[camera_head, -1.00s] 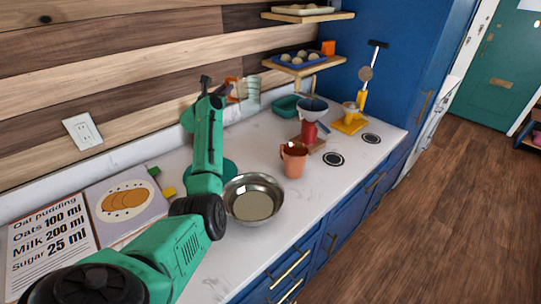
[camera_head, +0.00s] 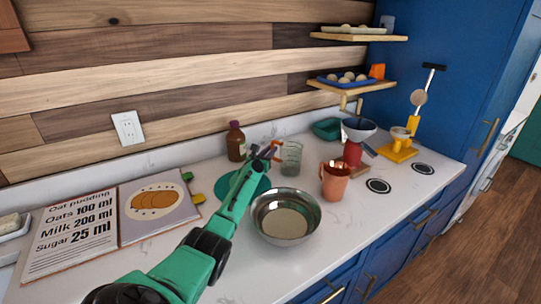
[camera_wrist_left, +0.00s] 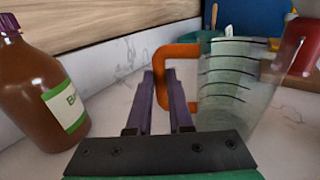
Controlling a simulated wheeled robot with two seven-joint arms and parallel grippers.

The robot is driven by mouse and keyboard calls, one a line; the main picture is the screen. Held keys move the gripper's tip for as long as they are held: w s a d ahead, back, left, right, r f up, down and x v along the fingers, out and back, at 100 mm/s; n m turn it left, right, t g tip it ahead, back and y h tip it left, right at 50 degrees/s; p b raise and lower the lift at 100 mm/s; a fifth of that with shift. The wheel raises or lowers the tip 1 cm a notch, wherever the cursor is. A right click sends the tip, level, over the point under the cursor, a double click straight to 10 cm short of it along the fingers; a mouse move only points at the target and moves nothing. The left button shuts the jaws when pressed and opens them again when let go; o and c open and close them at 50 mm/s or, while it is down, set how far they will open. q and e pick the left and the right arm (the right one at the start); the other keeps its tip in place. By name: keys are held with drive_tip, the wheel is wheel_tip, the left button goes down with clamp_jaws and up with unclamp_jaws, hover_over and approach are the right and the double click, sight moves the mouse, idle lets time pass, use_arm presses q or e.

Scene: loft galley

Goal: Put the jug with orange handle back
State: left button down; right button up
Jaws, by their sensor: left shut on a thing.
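The clear measuring jug (camera_head: 291,160) with dark level marks stands roughly upright at the back of the counter. It also shows in the left wrist view (camera_wrist_left: 228,88). Its orange handle (camera_wrist_left: 167,50) faces my left gripper. My left gripper (camera_head: 266,151) is shut on that handle; in the wrist view its purple fingers (camera_wrist_left: 160,98) are at the handle. The jug's base is at or just above the countertop; I cannot tell if it touches. My right gripper is not in view.
A brown bottle (camera_head: 236,142) stands left of the jug. A metal bowl (camera_head: 285,232) and a copper-coloured mug (camera_head: 335,183) are in front, with a red-based funnel stand (camera_head: 353,150) to the right. A teal round piece (camera_head: 228,186) lies under my arm. Wooden shelves (camera_head: 340,84) overhang the back.

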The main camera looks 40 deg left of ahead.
use_arm(q)
drive_tip(key=shift+f+b, duration=0.1)
drive_tip(key=shift+b, duration=0.2)
drive_tip(key=c, duration=0.8)
unclamp_jaws()
drive_tip(key=shift+d, duration=0.1)
drive_tip(key=shift+s+r+p, duration=0.1)
drive_tip(key=shift+r+p, duration=0.2)
drive_tip(key=shift+p, duration=0.25)
drive_tip(key=p+v, duration=0.4)
drive_tip(key=v, duration=0.1)
drive_tip(key=shift+d+r, duration=0.1)
drive_tip(key=shift+r, duration=0.05)
drive_tip(key=p+v, duration=0.2)
drive_tip(key=v, duration=0.4)
drive_tip(key=shift+s, duration=0.5)
